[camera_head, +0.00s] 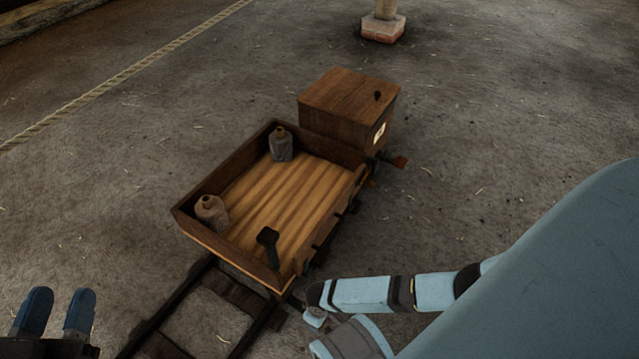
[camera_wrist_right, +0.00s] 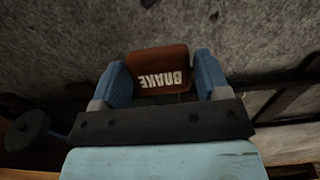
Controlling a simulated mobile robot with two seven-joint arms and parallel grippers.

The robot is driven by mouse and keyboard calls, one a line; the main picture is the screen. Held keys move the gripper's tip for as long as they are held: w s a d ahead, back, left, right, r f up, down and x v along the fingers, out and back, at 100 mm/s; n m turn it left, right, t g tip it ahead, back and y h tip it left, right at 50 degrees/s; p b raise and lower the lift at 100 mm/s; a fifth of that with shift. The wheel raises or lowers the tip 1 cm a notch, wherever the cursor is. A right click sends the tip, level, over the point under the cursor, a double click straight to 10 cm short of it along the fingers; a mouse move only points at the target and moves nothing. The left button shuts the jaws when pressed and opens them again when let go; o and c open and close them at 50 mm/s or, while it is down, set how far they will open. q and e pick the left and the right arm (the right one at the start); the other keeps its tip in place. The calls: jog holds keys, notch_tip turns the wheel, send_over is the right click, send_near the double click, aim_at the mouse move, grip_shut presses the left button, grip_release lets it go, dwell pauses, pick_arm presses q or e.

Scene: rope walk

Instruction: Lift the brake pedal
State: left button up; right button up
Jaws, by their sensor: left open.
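The brake pedal (camera_wrist_right: 157,72) is a red-brown block with white "BRAKE" lettering, upside down in the right wrist view. It lies between the two blue fingers of my right gripper (camera_wrist_right: 163,72), which stand apart; the left finger appears close to its edge and a narrow gap shows at the right. Contact cannot be told. In the head view my right arm hides this gripper's fingers. The cart (camera_head: 228,176) stands on rails with a wooden bed. My left gripper (camera_head: 60,298) is open and empty at the lower left, away from the cart.
Two grey-brown jugs (camera_head: 281,147) (camera_head: 211,214) stand on the cart bed. A dark lever (camera_head: 268,243) rises at its near edge. A rope (camera_head: 128,72) crosses the open floor.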

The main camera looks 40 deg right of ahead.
jog(key=c, duration=0.9)
jog(key=shift+r+p, duration=0.6)
jog(key=shift+p, duration=0.2)
jog(key=r+p, duration=0.2)
jog(key=p, duration=0.1)
jog(key=shift+w+a+r, duration=0.15)
jog(key=shift+w, duration=0.1)
jog(key=shift+r+p, duration=0.1)
jog(key=shift+p, duration=0.3)
pick_arm(q)
jog(key=n, duration=0.1)
jog(key=s+d+n+g, duration=0.1)
jog(key=s+n+g, duration=0.1)
jog(key=shift+s+d+f+y, duration=0.15)
jog(key=shift+d+f+y, duration=0.1)
jog(key=shift+f+y, duration=0.15)
pick_arm(e)
jog(key=shift+w, duration=0.15)
jog(key=o, duration=1.1)
jog(key=shift+o, duration=1)
pick_arm(q)
jog(key=shift+r, duration=0.1)
